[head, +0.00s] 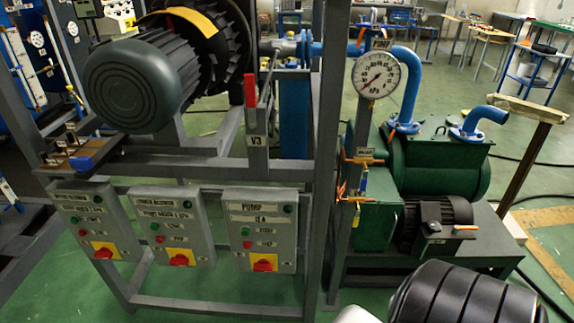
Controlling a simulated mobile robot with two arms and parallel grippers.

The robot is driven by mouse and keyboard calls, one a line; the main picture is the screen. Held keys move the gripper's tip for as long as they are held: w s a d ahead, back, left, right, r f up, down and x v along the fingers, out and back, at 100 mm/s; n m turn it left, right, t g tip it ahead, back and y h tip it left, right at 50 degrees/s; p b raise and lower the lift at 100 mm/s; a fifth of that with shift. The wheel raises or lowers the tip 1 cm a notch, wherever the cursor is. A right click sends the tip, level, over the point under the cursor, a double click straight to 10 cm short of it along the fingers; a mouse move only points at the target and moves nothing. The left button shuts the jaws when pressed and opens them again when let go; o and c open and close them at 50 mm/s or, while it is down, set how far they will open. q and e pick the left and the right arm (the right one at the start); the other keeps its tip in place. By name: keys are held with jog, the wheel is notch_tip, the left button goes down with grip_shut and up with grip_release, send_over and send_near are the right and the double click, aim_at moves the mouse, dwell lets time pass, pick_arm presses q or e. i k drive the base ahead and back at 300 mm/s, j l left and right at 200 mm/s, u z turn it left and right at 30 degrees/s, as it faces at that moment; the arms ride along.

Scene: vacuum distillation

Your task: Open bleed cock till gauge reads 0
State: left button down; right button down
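The round white gauge (376,75) is mounted on an upright pipe under a PUMP label (381,44). Its dark needle seems to point to the lower left; the exact reading is too small to tell. Below it on the same stand are small valve fittings: an orange lever (362,161) lying roughly level under a small label (366,151), and a yellow and blue fitting (363,180). The label is too small to read, so I cannot tell for sure which fitting is the bleed cock. Neither of my grippers shows in the head view.
A green pump (440,165) with blue pipes stands right of the gauge. A grey steel frame with a red lever (250,90) marked V3, a large motor (130,80) and a PUMP switch box (260,228) fills the left. Green floor shows at the far right.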

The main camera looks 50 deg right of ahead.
aim_at(356, 218)
jog(key=z, duration=0.8)
jog(key=i+l+z, duration=0.1)
jog(key=l+z, duration=0.2)
jog(key=i+l+z, duration=0.35)
jog(key=l+z, duration=0.2)
jog(key=l, duration=0.1)
